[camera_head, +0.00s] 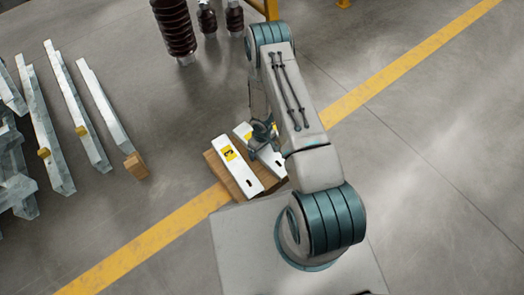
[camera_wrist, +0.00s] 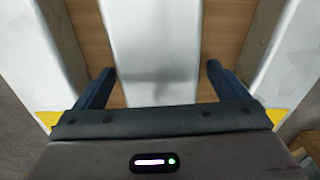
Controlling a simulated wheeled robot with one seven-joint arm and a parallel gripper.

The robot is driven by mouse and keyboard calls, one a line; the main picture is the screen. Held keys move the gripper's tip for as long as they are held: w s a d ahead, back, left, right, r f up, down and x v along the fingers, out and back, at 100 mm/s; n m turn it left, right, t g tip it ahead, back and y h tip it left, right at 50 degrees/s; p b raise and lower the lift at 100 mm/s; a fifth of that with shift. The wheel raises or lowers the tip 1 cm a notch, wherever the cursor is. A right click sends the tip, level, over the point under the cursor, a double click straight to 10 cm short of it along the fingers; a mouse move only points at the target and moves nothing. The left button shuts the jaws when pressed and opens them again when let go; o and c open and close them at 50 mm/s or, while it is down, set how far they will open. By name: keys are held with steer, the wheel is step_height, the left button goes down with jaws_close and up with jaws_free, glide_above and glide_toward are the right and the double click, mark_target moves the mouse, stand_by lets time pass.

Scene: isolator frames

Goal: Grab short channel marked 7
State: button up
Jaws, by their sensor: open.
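Short white channels lie side by side on a wooden board (camera_head: 213,160). The left channel (camera_head: 238,165) has a yellow label with a dark mark I cannot read for certain. The channel beside it (camera_head: 272,162) is partly covered by my gripper (camera_head: 264,140), and its yellow label is mostly hidden. In the wrist view, my gripper (camera_wrist: 160,70) is open, with a plain white channel (camera_wrist: 152,40) between its fingers in the picture. I cannot tell how far down the fingers reach. No number 7 is readable.
In the wrist view, other channels flank the fingers closely at left (camera_wrist: 35,55) and right (camera_wrist: 290,60), each with a yellow patch. Long metal profiles (camera_head: 75,110) lie at the left. Dark ribbed insulators (camera_head: 175,28) stand at the back. Floor at the right is clear.

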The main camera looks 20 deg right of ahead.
steer(key=c, duration=1.8)
steer(key=shift+w, duration=0.1)
jaws_close()
steer(key=shift+r, duration=0.1)
